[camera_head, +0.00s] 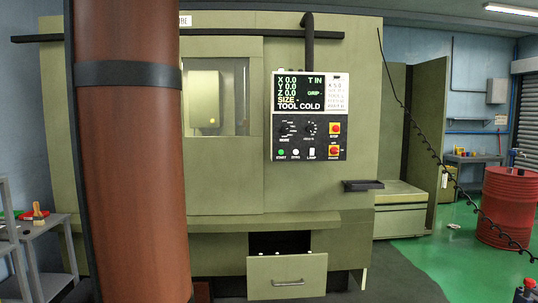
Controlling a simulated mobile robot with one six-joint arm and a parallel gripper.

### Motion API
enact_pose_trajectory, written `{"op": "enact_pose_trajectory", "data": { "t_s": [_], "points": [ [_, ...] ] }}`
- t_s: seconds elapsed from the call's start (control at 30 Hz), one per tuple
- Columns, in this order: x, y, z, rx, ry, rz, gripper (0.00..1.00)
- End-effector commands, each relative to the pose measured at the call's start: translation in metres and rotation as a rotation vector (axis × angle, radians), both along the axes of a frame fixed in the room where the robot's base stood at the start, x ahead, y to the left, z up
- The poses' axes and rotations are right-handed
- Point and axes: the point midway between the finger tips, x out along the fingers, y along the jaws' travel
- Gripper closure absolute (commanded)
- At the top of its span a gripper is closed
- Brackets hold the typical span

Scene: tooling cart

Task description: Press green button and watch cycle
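The green START button (281,153) is a small round button at the lower left of the control panel (309,145). A white button (296,153) and a white LAMP switch (312,153) sit to its right. The panel's screen (298,91) reads X, Y and Z 0.0 and TOOL COLD. The panel is mounted on the front of a large olive-green machine (225,190). The machine's window (230,95) shows a pale rounded part inside. My gripper is not in view.
An open drawer (287,264) juts out below the machine. A small dark shelf (362,185) sticks out at its right. A red drum (507,205) stands on green floor (440,248). A grey cart (45,240) is at left.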

Motion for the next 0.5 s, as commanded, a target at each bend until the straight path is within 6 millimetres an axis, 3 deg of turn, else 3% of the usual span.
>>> {"op": "enact_pose_trajectory", "data": {
  "t_s": [0.5],
  "points": [
    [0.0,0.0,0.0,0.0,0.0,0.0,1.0]
  ]
}}
